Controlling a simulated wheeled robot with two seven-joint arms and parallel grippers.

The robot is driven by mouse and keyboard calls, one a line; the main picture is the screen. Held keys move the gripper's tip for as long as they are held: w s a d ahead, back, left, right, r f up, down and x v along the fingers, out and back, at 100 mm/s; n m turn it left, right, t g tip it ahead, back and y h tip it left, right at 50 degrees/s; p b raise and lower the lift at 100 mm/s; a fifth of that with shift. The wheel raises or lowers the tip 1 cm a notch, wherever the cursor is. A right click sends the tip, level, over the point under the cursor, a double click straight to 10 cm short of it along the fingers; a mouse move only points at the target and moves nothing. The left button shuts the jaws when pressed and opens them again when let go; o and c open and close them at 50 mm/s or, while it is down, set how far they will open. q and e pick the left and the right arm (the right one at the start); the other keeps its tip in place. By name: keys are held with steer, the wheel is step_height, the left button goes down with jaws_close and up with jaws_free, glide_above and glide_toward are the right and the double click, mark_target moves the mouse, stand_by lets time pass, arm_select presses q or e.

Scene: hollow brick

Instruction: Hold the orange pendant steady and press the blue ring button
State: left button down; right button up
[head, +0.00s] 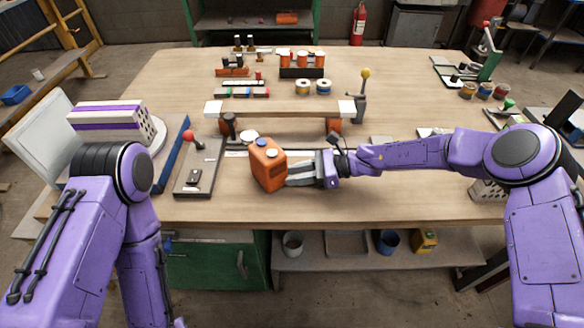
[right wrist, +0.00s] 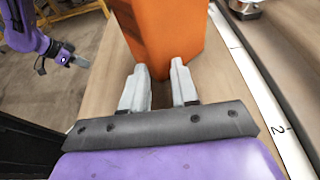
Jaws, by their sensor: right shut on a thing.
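The orange pendant (head: 267,172) is a boxy block held a little tilted near the front edge of the table. My right gripper (head: 288,174) comes from the right and is shut on the pendant. In the right wrist view, its two grey fingers (right wrist: 158,78) meet the orange body (right wrist: 165,35); the button is hidden there. My left gripper (right wrist: 72,57) shows small at the upper left of the right wrist view, empty and apart from the pendant; its jaw opening is unclear.
A black lever box with a red knob (head: 198,165) stands left of the pendant. A raised wooden shelf (head: 280,108) stands behind it. A yellow-knobbed lever (head: 363,90) is farther back. The table front right of centre (head: 400,205) is clear.

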jaws_close()
steer(key=shift+o, duration=1.3)
jaws_free()
